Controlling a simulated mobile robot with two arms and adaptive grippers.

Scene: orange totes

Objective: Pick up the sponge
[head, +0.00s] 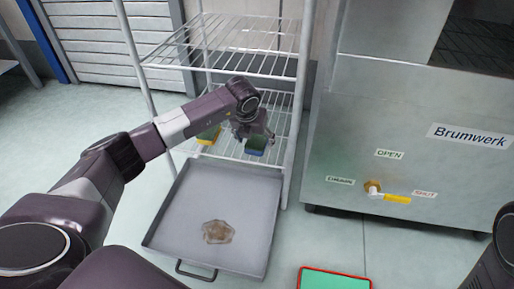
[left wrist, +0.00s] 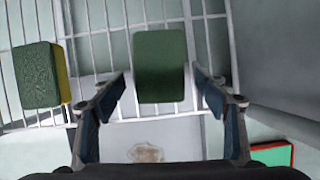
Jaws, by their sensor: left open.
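A green sponge (left wrist: 160,55) lies on the wire shelf and is centred in the left wrist view. It also shows in the head view (head: 255,146), partly hidden by my gripper. My left gripper (head: 253,133) is open and empty. In the left wrist view its two fingers (left wrist: 159,82) stand apart, to the left and right of the sponge's near end. I cannot tell how high they are above it. A second sponge (left wrist: 36,75), green with a yellow side, lies to the left on the same shelf and shows in the head view (head: 208,136). My right gripper is out of view.
A grey tray (head: 180,215) with a brown stain (head: 218,231) lies below the shelf's front. A metal cabinet (head: 335,170) stands to the right. A red-rimmed green board (head: 335,280) lies at the bottom.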

